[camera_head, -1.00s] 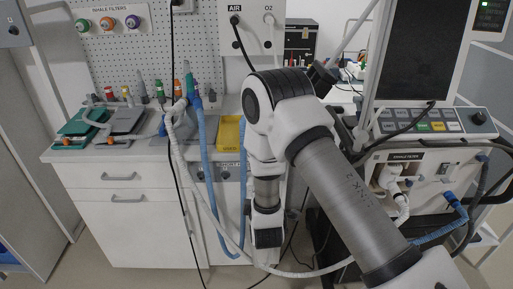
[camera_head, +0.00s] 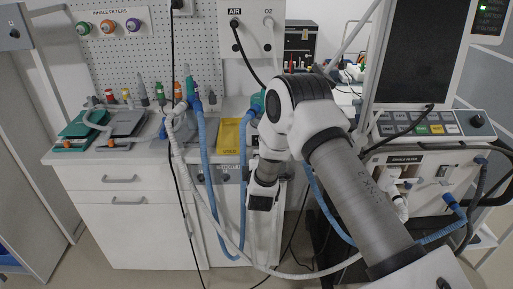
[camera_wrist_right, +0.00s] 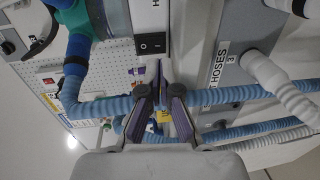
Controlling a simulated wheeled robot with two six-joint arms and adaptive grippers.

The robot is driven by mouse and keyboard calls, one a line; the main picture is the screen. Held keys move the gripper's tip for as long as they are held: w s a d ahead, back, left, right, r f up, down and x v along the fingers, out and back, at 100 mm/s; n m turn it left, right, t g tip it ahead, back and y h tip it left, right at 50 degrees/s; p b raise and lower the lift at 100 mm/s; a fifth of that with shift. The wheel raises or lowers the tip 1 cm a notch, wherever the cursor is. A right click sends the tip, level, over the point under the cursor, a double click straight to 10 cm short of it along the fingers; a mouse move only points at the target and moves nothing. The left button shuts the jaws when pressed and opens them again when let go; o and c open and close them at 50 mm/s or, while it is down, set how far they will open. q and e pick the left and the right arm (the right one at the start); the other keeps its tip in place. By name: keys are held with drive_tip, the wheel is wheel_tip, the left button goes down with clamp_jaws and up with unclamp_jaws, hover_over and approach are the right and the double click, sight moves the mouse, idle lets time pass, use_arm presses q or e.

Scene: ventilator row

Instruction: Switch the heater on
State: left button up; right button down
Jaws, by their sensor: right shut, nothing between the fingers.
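In the right wrist view a black rocker switch (camera_wrist_right: 152,43) sits on a white box front (camera_wrist_right: 148,14), beside a partly cut-off label starting with H. I cannot read which way the rocker is set. My right gripper (camera_wrist_right: 159,88) is shut and empty, its fingertips just below the switch in the picture and apparently apart from it. In the head view my right arm hides the switch, and the fingertips cannot be made out. My left gripper is in neither view.
Blue hoses (camera_head: 203,150) hang at the counter front, and hoses (camera_wrist_right: 105,106) also cross beside my fingers. A yellow tray (camera_head: 230,136) lies on the counter. The ventilator panel (camera_head: 430,122) stands at the right. Green and grey devices (camera_head: 80,126) sit at the left.

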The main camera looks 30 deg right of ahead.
drive_tip(key=x, duration=0.5)
drive_tip(key=shift+w+d, duration=0.1)
drive_tip(key=shift+w, duration=0.05)
drive_tip(key=shift+w+f, duration=0.1)
drive_tip(key=shift+f, duration=0.15)
drive_tip(key=shift+w+d+t+b, duration=0.1)
drive_tip(key=shift+t+b, duration=0.3)
drive_tip(key=shift+b, duration=0.1)
drive_tip(key=shift+r, duration=0.2)
drive_tip(key=shift+s+a, duration=0.2)
drive_tip(key=shift+s, duration=0.1)
drive_tip(key=v, duration=1.1)
drive_tip(key=shift+a, duration=0.15)
